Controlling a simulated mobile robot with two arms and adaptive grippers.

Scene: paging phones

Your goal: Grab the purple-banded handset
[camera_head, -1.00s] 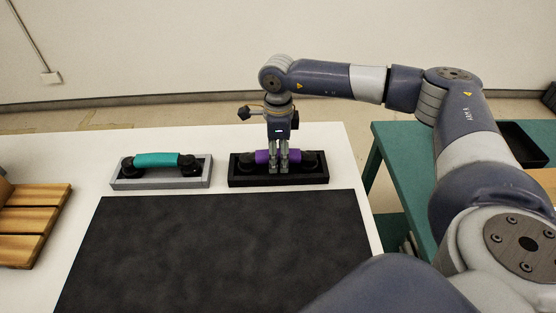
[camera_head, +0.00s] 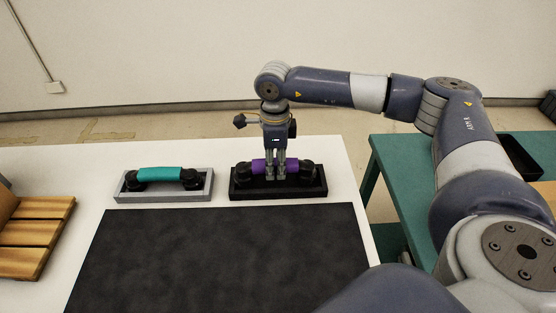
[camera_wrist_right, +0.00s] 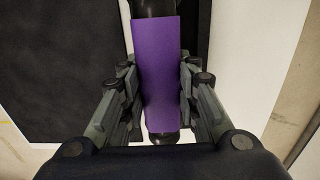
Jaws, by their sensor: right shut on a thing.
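The purple-banded handset (camera_head: 260,166) is at its black cradle (camera_head: 310,193), on the white table to the right of the teal-banded one. My right gripper (camera_head: 276,176) points straight down and is shut on the purple band. In the right wrist view the purple band (camera_wrist_right: 159,75) runs lengthwise between the two fingers (camera_wrist_right: 159,92), one on each side. The handset sits slightly high over the cradle; I cannot tell whether its ends are fully clear of it. My left gripper is not in view.
A teal-banded handset (camera_head: 160,174) rests on a grey cradle (camera_head: 165,198) to the left. A dark mat (camera_head: 220,260) lies bare in front. A wooden slatted thing (camera_head: 35,235) is at the far left. A green table (camera_head: 410,158) stands at the right with a black tray (camera_head: 522,158).

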